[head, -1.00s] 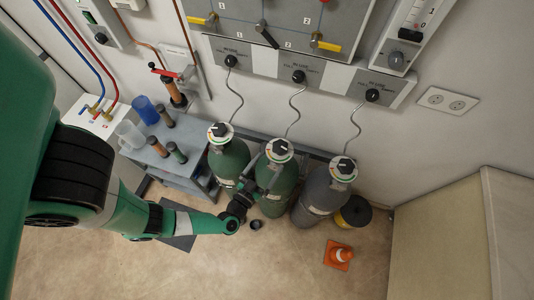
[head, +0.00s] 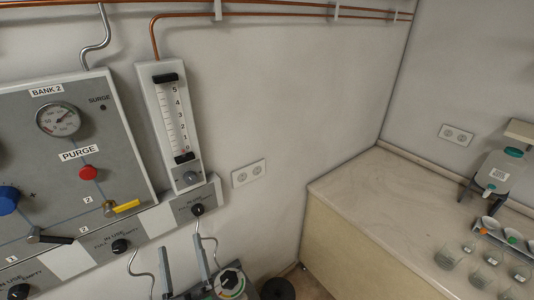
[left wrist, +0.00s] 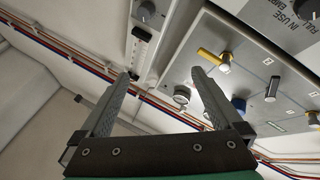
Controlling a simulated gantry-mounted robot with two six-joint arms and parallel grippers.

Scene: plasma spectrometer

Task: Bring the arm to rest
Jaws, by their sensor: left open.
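My left gripper (head: 182,258) shows at the bottom of the head view as two grey upright fingers held apart, with nothing between them. Its fingers are in front of the wall, close to a cylinder valve with a round dial (head: 229,283). In the left wrist view the same gripper (left wrist: 161,76) has its jaws spread and empty, pointing towards the gas panel (left wrist: 240,85) and the copper pipes. The rest of the left arm is out of the head view. My right gripper is in no frame.
The bank 2 panel (head: 80,150), with gauge and red purge button (head: 88,173), is on the wall at left, beside a flowmeter (head: 172,125). A counter (head: 370,195) with beakers (head: 447,258) and a bottle (head: 500,170) stands at right.

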